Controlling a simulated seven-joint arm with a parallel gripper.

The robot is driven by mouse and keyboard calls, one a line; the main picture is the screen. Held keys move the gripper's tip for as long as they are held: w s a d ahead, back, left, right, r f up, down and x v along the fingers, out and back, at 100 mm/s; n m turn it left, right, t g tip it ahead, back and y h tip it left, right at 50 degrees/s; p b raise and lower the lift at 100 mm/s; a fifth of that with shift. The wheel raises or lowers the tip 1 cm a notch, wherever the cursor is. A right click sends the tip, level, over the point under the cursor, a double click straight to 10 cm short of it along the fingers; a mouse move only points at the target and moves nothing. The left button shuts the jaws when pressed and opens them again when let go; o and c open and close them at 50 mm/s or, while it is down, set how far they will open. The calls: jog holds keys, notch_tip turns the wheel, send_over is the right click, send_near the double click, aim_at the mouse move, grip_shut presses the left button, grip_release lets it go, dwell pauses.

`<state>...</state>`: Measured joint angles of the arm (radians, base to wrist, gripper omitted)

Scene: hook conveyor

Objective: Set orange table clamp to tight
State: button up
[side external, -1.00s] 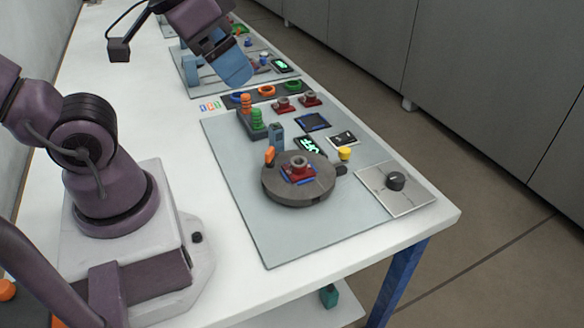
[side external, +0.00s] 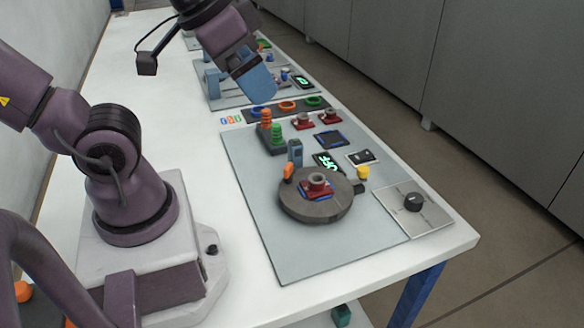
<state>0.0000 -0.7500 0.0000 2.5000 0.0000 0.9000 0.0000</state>
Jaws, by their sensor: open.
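The orange table clamp (side external: 288,171) is a small orange lever at the back left edge of the dark round turntable (side external: 325,209), beside a blue-grey post (side external: 295,152). It leans slightly; its tight or loose setting cannot be read from here. A red part with a grey ring (side external: 317,182) sits on the turntable.
A black dial (side external: 413,202) is on a plate at the right. A green-lit display (side external: 328,163) and a yellow knob (side external: 363,172) stand behind the turntable. Orange and green stacked pieces (side external: 271,132) stand farther back. The grey board's front is clear.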

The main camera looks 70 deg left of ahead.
jog(key=shift+c, duration=0.5)
jog(key=shift+a, duration=0.1)
jog(key=c, duration=0.3)
jog(key=shift+w+a+f+n+g+y, duration=0.2)
jog(key=shift+a+f+n+g, duration=0.15)
jog(key=shift+a+f, duration=0.25)
jog(key=shift+w+a+f+n+g+y, duration=0.15)
jog(key=shift+a+f+n+g+y, duration=0.15)
jog(key=shift+a+f, duration=0.2)
jog(key=c, duration=0.5)
jog(key=n+g+h, duration=0.1)
jog(key=n+g, duration=0.3)
jog(key=n, duration=0.4)
send_near(288, 166)
notch_tip(288, 166, down, 10)
jog(key=shift+w+f, duration=0.1)
jog(key=shift+w, duration=0.05)
jog(key=shift+c, duration=0.2)
grip_shut()
